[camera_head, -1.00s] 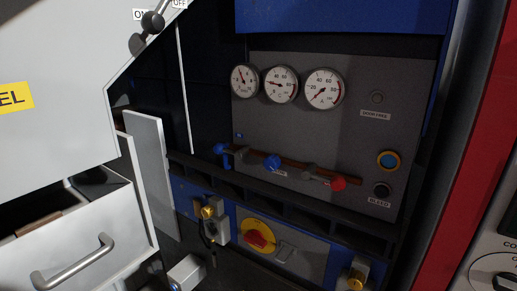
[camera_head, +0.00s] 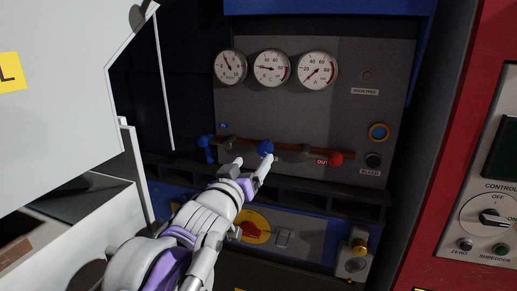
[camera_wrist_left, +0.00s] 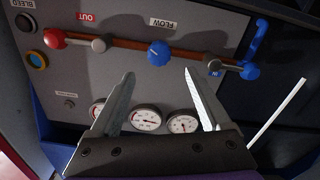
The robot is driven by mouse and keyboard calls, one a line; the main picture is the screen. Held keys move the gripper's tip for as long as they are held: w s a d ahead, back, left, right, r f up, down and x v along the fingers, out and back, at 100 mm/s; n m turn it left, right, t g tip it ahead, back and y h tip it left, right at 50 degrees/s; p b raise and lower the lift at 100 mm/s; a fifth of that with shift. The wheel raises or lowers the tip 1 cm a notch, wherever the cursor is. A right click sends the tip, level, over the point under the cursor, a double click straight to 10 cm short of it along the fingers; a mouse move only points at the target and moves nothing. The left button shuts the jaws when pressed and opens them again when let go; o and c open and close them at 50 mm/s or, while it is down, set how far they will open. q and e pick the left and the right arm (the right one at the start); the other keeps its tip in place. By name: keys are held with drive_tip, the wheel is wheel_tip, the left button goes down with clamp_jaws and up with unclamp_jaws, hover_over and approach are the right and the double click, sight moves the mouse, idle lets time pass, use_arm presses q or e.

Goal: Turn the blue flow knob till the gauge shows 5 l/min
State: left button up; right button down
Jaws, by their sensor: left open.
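The blue flow knob (camera_head: 265,148) sits on a brown pipe on the grey panel. It also shows in the left wrist view (camera_wrist_left: 158,53) under the FLOW label, between and just beyond my fingertips. My left gripper (camera_head: 253,165) is open and empty, its fingers apart in front of the panel just below the knob. I cannot tell whether a fingertip touches the knob. The leftmost of the three round gauges (camera_head: 230,67) has its needle pointing to the upper left; its numbers are too small to read surely. My right gripper is in neither view.
A red OUT knob (camera_head: 335,159) is right of the blue knob, and a blue valve (camera_head: 205,142) is at the pipe's left end. A dark ledge (camera_head: 330,196) runs below. A white cabinet (camera_head: 60,110) stands at left, a red cabinet (camera_head: 450,190) at right.

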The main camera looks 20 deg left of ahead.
sight(264, 149)
use_arm(q)
drive_tip(key=w, duration=0.3)
drive_tip(key=w+p, duration=0.1)
drive_tip(key=w, duration=0.6)
drive_tip(key=shift+w+d, duration=0.15)
drive_tip(key=shift+d, duration=0.1)
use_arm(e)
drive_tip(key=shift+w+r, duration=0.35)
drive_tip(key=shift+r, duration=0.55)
use_arm(q)
drive_tip(key=shift+c, duration=0.3)
clamp_jaws()
drive_tip(key=m+p, duration=0.2)
drive_tip(key=m, duration=0.1)
drive_tip(key=shift+r, duration=0.2)
drive_tip(key=shift+d+f+m+p, duration=0.1)
drive_tip(key=shift+m+p, duration=0.4)
drive_tip(key=shift+m, duration=0.3)
drive_tip(key=shift+f, duration=0.1)
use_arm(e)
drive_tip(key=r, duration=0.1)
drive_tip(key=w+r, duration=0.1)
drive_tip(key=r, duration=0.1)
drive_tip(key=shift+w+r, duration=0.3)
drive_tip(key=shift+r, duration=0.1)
use_arm(q)
drive_tip(key=shift+o, duration=0.3)
unclamp_jaws()
